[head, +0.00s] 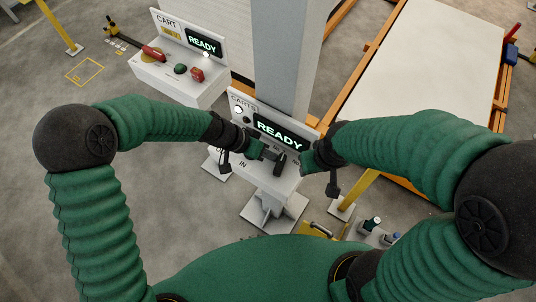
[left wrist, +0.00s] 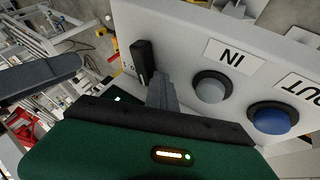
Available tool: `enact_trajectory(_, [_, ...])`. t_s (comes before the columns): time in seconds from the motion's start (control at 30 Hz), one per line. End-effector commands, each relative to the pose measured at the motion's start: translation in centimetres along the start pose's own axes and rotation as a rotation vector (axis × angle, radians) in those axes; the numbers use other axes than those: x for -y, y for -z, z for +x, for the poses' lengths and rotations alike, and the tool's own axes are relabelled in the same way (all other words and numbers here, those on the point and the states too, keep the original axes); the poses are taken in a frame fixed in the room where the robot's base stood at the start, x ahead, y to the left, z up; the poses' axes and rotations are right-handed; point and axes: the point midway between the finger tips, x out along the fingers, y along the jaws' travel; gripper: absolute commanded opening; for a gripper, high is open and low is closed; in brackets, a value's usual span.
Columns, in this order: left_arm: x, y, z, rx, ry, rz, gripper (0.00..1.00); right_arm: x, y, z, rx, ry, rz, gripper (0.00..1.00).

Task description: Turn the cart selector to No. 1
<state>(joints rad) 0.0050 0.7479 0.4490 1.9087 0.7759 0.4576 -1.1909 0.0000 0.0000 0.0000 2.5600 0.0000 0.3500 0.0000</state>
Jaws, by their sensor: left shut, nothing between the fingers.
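The cart selector is a black upright handle (head: 281,163) on the sloped face of the near console (head: 262,182), below its READY display. My left gripper (head: 272,155) is shut and empty, just left of the selector in the head view. Its grey fingers (left wrist: 160,92) point at the panel in the wrist view; I cannot tell whether they touch the selector. My right gripper (head: 308,158) is at the console's right side, its fingertips not clear.
A white button (left wrist: 211,88) under the IN label and a blue button (left wrist: 272,119) by the OUT label sit beside my left fingers. A second console (head: 180,75) marked CART stands behind left. A grey column (head: 285,60) rises behind the near console. A pale table (head: 430,60) is at right.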

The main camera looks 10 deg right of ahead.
Motion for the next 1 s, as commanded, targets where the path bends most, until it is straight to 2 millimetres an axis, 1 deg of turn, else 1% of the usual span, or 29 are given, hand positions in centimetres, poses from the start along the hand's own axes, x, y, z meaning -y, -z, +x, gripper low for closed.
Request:
enact_trajectory(0.27, [-0.1, 0.4, 0.4, 0.051, -0.055, 0.098, 0.00, 0.0, -0.1, 0.2, 0.000, 0.000, 0.000, 0.48])
enact_trajectory(0.83, [-0.6, 1.5, 1.4, 0.223, -0.226, 0.420, 0.00, 0.0, -0.5, 2.1, 0.000, 0.000, 0.000, 0.48])
enact_trajectory(1.0, [-0.8, 1.7, 1.4, 0.222, -0.223, 0.417, 0.00, 0.0, -0.6, 2.4, 0.000, 0.000, 0.000, 0.48])
